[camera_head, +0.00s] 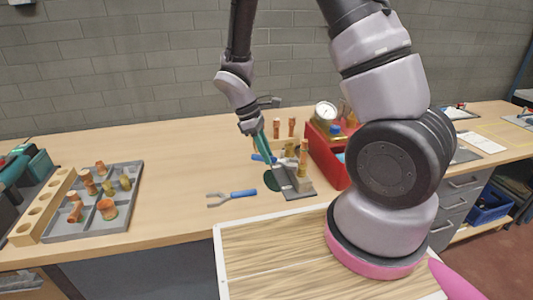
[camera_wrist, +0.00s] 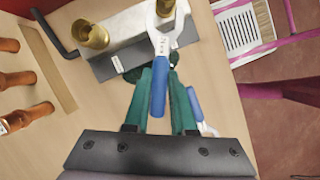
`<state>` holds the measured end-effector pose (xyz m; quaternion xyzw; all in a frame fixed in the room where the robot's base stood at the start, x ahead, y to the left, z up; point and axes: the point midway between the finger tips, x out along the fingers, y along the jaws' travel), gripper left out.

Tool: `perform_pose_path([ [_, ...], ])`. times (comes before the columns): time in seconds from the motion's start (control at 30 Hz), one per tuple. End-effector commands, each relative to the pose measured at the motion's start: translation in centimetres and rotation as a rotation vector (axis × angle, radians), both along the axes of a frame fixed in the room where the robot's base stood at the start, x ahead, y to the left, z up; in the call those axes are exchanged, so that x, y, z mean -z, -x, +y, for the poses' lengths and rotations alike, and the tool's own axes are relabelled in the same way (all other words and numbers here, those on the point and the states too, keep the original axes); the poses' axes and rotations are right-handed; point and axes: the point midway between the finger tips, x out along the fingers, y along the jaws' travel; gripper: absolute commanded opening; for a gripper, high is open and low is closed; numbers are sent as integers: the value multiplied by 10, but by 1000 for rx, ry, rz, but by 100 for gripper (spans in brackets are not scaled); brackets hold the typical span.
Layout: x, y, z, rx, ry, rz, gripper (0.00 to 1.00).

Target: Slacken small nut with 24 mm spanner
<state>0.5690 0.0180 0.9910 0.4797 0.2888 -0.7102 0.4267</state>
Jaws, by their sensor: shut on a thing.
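My gripper (camera_wrist: 160,72) has green fingers shut on the blue handle of a spanner (camera_wrist: 158,92). The spanner's grey open jaw points away from the gripper, at a brass nut (camera_wrist: 165,8) near the top edge of the wrist view. The jaw overlaps this nut in the picture; whether it is seated on its flats I cannot tell. A wider brass fitting (camera_wrist: 90,35) stands to the left on the same grey metal fixture (camera_wrist: 128,40). In the head view my gripper (camera_head: 260,150) is just left of the fixture (camera_head: 298,193), and the held spanner is mostly hidden.
A second blue-handled spanner (camera_head: 238,195) lies on the bench left of the fixture. A red box (camera_head: 328,165) with a gauge (camera_head: 325,111) stands right behind it. A grey tray (camera_head: 125,180) of copper fittings is at left.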

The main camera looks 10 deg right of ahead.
Motion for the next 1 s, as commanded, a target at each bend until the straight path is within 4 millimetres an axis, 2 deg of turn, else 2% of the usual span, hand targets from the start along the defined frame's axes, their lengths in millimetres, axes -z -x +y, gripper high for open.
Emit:
perform_pose_path([
  [1.0, 0, 6, -12, 0, 0, -1, 0],
])
